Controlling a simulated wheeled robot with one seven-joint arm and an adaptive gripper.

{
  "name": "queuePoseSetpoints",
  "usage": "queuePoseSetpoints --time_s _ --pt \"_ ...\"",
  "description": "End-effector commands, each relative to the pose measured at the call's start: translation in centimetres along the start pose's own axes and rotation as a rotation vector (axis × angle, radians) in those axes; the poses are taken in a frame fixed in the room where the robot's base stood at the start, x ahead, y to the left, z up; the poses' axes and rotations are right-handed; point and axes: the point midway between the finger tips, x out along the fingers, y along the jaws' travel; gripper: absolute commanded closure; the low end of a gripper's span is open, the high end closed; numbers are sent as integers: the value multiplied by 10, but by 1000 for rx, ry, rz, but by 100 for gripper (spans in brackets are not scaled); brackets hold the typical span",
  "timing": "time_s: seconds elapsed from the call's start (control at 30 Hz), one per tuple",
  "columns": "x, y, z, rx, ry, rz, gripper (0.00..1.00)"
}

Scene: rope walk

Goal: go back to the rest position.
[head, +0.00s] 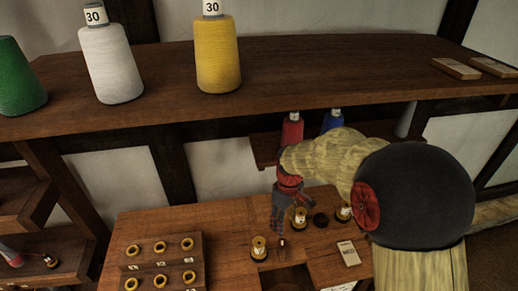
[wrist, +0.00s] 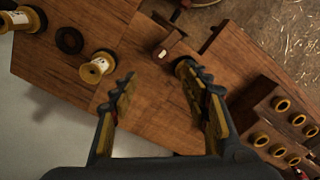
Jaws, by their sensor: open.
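My gripper (head: 279,238) hangs over the small wooden bench (head: 220,223). In the wrist view its two fingers (wrist: 155,82) are spread apart with nothing but bare wood between them. A small labelled bobbin (head: 259,248) stands just left of the gripper in the head view. In the wrist view something dark, probably that bobbin, is mostly hidden behind the right finger. A second bobbin (head: 300,218) stands just right of the gripper, and shows beside the left finger in the wrist view (wrist: 97,67). A third bobbin (head: 344,212) is farther right, partly covered by my arm.
A dark ring (head: 320,220) lies between two bobbins. A rack (head: 160,262) with several gold-rimmed bobbins is at the left. Green (head: 20,80), white (head: 112,65) and yellow (head: 217,55) thread cones stand on the upper shelf. Red (head: 292,130) and blue (head: 332,120) cones stand below, behind my arm.

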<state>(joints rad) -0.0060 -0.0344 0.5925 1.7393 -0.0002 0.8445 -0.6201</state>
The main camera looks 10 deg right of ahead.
Motion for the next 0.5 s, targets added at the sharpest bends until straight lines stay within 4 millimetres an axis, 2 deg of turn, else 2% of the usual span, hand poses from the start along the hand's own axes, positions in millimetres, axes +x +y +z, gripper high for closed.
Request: queuePoseSetpoints --time_s 0.23,0.33,0.5 --pt "0 -1 1 82 -4 -3 53" --pt "10 -15 22 180 -44 -26 53" --pt "-16 -38 54 340 -35 -17 53"
